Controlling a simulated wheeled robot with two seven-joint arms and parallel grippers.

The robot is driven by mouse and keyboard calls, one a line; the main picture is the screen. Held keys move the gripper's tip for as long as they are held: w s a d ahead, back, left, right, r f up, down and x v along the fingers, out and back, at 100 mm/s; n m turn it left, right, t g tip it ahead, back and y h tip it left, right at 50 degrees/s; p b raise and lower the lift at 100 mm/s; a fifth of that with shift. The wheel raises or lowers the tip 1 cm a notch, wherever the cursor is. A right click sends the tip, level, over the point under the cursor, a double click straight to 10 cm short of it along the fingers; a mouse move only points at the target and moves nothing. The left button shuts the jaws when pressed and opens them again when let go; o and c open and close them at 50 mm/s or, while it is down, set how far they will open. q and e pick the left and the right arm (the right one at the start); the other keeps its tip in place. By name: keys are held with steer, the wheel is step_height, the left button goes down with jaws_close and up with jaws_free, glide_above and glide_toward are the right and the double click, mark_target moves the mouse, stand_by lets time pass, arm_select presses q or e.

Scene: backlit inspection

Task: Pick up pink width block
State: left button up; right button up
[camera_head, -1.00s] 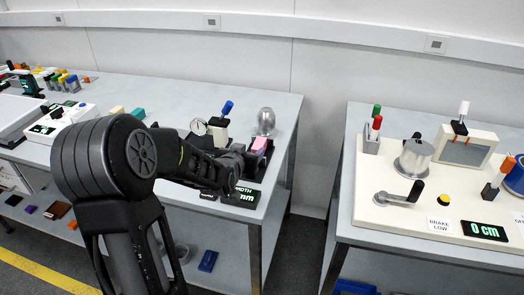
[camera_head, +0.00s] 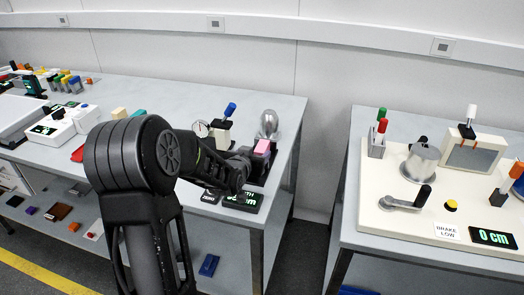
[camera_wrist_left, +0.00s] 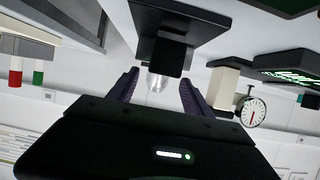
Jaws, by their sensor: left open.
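The pink width block (camera_head: 263,146) sits on a dark fixture near the right end of the left table. My left arm reaches in from the left, and its gripper (camera_head: 243,165) is just to the left of and nearer than the block. In the left wrist view my left gripper (camera_wrist_left: 158,92) has its two dark fingers apart, with nothing seen clamped between them. The pink block cannot be made out in that view. My right gripper is in neither view.
A dial gauge (camera_head: 201,128), a blue-handled lever (camera_head: 230,109) and a rounded metal piece (camera_head: 268,123) stand around the block. A dark display (camera_head: 243,200) lies in front. A gap separates this table from the right table (camera_head: 380,250).

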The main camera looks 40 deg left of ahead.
mark_target(261, 148)
arm_select(q)
steer(key=shift+w, duration=0.1)
steer(key=p+x, duration=0.1)
steer(key=x, duration=0.3)
steer(key=shift+w+a+f, duration=0.15)
steer(key=shift+w+f, duration=0.05)
steer(key=shift+w, duration=0.25)
jaws_close()
stand_by(0.7)
